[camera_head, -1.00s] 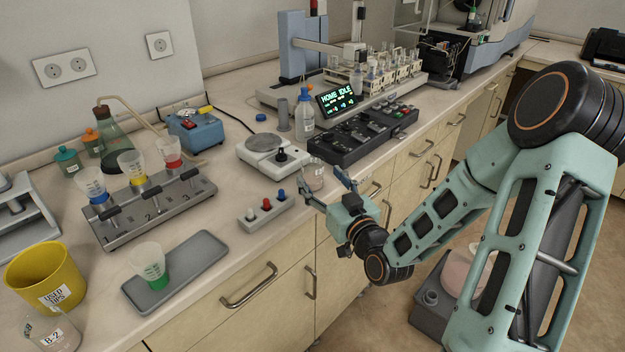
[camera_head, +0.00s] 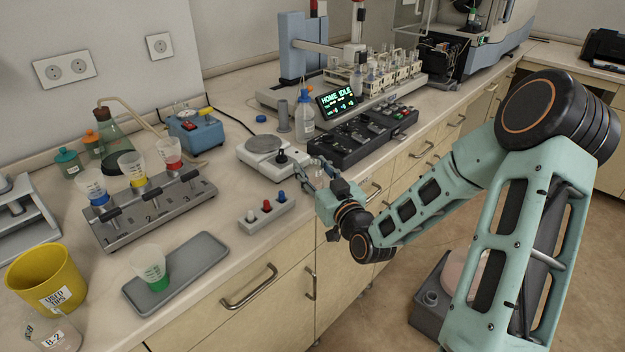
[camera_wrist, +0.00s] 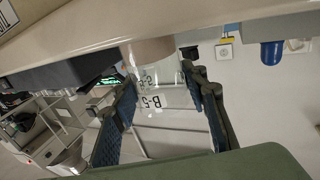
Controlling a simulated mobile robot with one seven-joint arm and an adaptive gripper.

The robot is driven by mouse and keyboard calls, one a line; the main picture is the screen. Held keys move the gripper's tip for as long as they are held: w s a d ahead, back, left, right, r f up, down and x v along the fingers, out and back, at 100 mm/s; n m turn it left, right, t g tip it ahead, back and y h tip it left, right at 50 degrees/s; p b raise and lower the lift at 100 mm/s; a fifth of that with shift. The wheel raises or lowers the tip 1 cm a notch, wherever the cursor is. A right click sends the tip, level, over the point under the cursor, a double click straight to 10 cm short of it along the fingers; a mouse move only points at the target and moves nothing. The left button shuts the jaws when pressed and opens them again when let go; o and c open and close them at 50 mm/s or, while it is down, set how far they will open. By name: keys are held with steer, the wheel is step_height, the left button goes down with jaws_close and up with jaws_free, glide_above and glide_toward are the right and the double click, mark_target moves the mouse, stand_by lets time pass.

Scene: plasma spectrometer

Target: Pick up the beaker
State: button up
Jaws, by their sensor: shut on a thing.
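A clear beaker (camera_wrist: 158,82) with a "B-5" label and pinkish liquid fills the space between my fingers in the wrist view, which looks inverted. In the head view the beaker (camera_head: 319,176) is small and partly hidden by my gripper (camera_head: 311,165), at the front of the bench right of the hot plate. My gripper (camera_wrist: 165,85) is shut on the beaker, with one blue-padded finger on each side. The beaker's base appears at or very close to the bench; I cannot tell whether it touches.
The hot plate (camera_head: 267,154) and black control panel (camera_head: 365,136) stand just behind the gripper. A small block with coloured knobs (camera_head: 266,212) is to its left. A second labelled beaker (camera_head: 50,335) and yellow tips bin (camera_head: 47,278) stand far left.

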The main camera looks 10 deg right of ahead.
steer(key=shift+c, duration=0.8)
steer(key=shift+r+p, duration=0.7)
steer(key=shift+r, duration=0.2)
steer(key=s+d+r+p, duration=0.2)
steer(key=s+r+p, duration=0.5)
steer(key=r+p, duration=0.2)
